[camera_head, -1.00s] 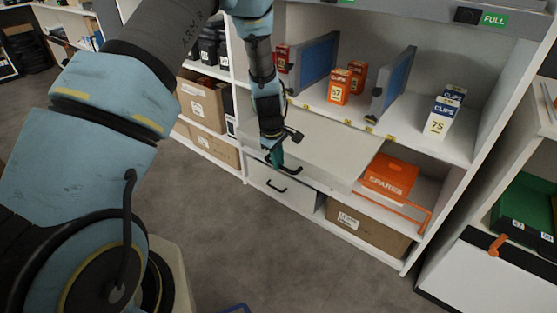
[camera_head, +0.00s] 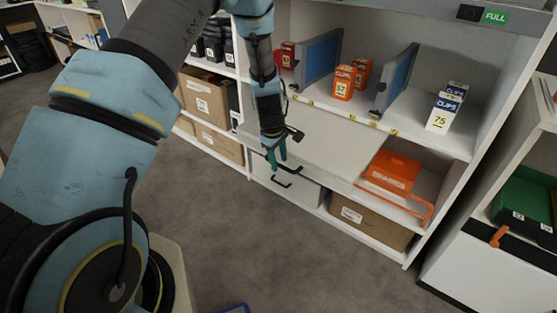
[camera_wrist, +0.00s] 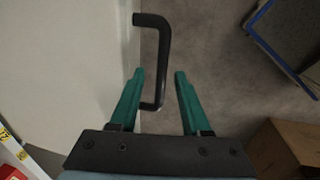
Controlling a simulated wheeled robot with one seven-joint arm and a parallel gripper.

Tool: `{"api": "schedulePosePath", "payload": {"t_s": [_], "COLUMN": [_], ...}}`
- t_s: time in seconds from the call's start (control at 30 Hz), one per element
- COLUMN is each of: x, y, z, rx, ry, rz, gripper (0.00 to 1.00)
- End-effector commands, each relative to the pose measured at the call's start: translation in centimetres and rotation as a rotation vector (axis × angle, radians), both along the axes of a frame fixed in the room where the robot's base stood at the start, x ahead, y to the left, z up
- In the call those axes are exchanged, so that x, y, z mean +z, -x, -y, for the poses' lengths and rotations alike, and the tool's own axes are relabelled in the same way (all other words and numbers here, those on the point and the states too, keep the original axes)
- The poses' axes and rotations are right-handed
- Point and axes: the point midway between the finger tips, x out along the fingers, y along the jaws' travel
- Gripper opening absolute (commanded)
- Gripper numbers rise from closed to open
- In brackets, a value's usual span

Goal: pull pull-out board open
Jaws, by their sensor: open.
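The pull-out board (camera_head: 325,150) is a pale flat board sticking out from the shelf unit, below the shelf with the orange boxes. Its black bar handle (camera_head: 293,172) is on the front edge. In the wrist view the board (camera_wrist: 60,70) fills the left, and the handle (camera_wrist: 165,50) stands out from its edge. My gripper (camera_head: 276,165) is at the handle. In the wrist view my gripper's (camera_wrist: 157,75) teal fingers are spread, with the handle's lower end between them. A gap shows to the right finger; contact on the left is unclear.
A drawer (camera_head: 288,190) with its own black handle sits below the board. An orange SPARES case (camera_head: 391,172) and a carton (camera_head: 369,220) are to the right. Open grey floor (camera_head: 300,265) lies in front. A blue-edged item (camera_wrist: 280,45) is on the floor.

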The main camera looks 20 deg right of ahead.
Motion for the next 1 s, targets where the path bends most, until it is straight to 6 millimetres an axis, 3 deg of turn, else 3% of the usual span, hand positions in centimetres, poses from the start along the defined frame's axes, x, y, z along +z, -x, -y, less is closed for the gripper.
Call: {"api": "schedulePosePath", "payload": {"t_s": [0.27,0.7,1.0], "x": [1.3,9.1,10.6], "y": [0.0,0.8,1.0], "z": [-0.2,-1.4,-1.8], "rx": [0.0,-0.002,0.001], "ry": [0.001,0.002,-0.001], "rz": [0.003,0.003,-0.001], "gripper": [0.47,0.47,0.47]}}
